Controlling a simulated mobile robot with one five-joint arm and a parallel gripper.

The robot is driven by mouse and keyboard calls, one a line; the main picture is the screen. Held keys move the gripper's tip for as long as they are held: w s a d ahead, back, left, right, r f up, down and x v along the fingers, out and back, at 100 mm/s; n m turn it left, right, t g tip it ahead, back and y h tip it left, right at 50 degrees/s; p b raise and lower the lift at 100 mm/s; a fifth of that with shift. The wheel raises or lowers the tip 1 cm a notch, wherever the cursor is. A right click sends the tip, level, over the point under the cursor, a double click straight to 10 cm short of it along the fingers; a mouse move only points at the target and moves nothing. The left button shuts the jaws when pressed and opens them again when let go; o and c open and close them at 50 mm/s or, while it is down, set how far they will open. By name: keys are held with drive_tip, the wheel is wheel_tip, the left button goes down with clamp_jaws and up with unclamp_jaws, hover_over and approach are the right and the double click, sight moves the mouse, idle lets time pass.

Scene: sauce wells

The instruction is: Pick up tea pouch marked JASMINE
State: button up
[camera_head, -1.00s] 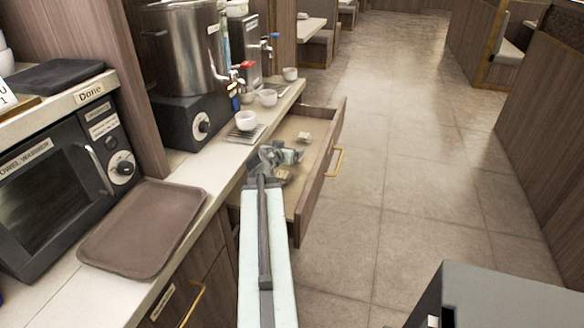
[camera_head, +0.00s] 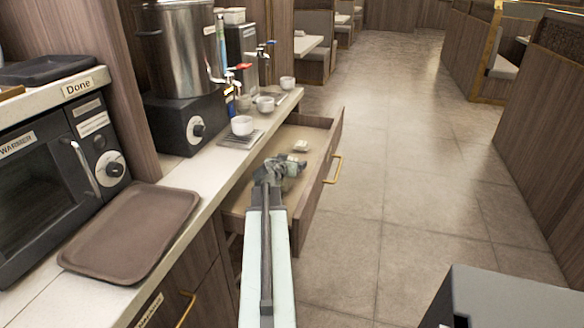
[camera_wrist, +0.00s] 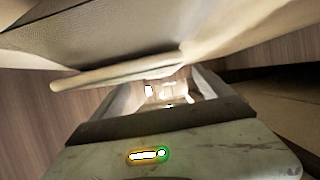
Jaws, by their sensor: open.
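My gripper (camera_head: 277,170) reaches over the open drawer (camera_head: 330,150) under the counter. It is open. A small pale packet (camera_head: 300,146) lies on the drawer floor just beyond it; no marking is readable, so I cannot tell whether it is the JASMINE pouch. A greenish item (camera_head: 294,166) shows right beside the fingers, partly hidden by them; I cannot tell whether they touch. In the wrist view, small bright shapes show between the fingers of my gripper (camera_wrist: 168,88), too small and washed out to identify.
White cups (camera_head: 242,125) stand on the counter near the urn (camera_head: 178,50). A brown tray (camera_head: 130,232) lies on the near counter beside the towel warmer (camera_head: 45,185). The drawer's front panel with its yellow handle (camera_head: 333,169) stands out into the aisle.

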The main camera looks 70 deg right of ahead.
drive_tip(key=shift+x, duration=1.25)
drive_tip(key=shift+a, duration=0.15)
drive_tip(key=shift+c, duration=0.3)
drive_tip(key=c, duration=1.4)
drive_tip(key=shift+r, duration=0.25)
wheel_tip(320, 180, up, 18)
drive_tip(key=p, duration=1.8)
